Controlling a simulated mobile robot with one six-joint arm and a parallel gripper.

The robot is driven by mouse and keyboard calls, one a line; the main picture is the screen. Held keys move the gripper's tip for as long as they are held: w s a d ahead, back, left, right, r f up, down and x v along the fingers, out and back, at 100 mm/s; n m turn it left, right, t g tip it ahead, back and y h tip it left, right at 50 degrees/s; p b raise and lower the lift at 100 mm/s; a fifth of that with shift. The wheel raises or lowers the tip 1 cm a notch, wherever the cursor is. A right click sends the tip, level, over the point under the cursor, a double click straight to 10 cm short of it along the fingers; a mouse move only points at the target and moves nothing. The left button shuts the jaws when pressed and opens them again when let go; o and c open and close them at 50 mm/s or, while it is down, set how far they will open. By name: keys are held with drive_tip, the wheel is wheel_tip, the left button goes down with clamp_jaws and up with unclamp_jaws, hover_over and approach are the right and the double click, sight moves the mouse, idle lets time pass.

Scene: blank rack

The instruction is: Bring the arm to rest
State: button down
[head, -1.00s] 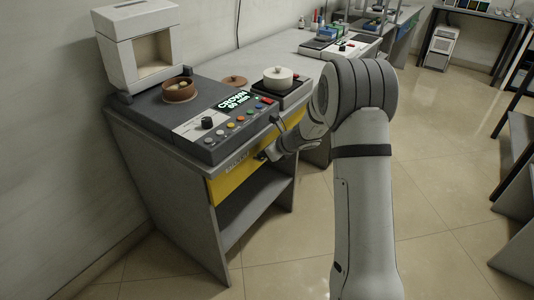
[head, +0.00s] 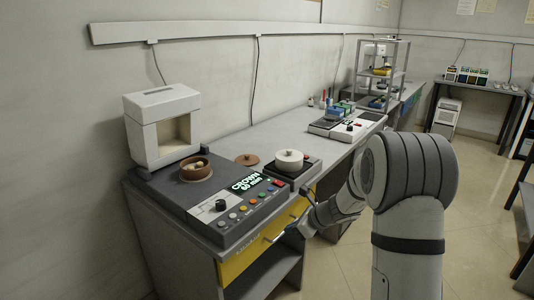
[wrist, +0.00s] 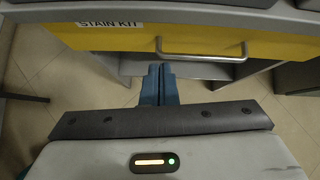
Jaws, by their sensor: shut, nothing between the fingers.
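My grey arm (head: 410,180) is bent and reaches to the front of the bench. My gripper (head: 298,230) is beside the yellow drawer (head: 243,261) under the control panel. In the wrist view my gripper (wrist: 159,70) has its two blue fingers shut together and empty. The silver drawer handle (wrist: 205,57) lies just beyond the fingertips in the picture. I see no grip on it; whether they touch is unclear. The yellow drawer front (wrist: 120,40) carries a label (wrist: 109,24) reading STAIN KIT.
The bench holds a control panel (head: 205,222), a brown bowl (head: 195,169), a white lidded pot (head: 289,160) and a white boxy machine (head: 160,140). A metal shelf rack (head: 400,60) stands further back. The tiled floor (head: 340,265) is clear beside the bench.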

drive_tip(key=s+r+n+g+h+p, duration=0.2)
drive_tip(key=s+r+n+p, duration=0.2)
drive_tip(key=s+r+n, duration=0.65)
drive_tip(key=s+r+n+g+h+p, duration=0.1)
drive_tip(key=s+r+n+h+p, duration=0.15)
drive_tip(key=s+r+n, duration=0.85)
drive_tip(key=s+d+n+h+p, duration=0.2)
drive_tip(key=s+d, duration=0.3)
drive_tip(key=s, duration=0.7)
drive_tip(key=shift+r+n+h+p, duration=0.3)
drive_tip(key=shift+n+p, duration=0.25)
drive_tip(key=shift+p, duration=0.25)
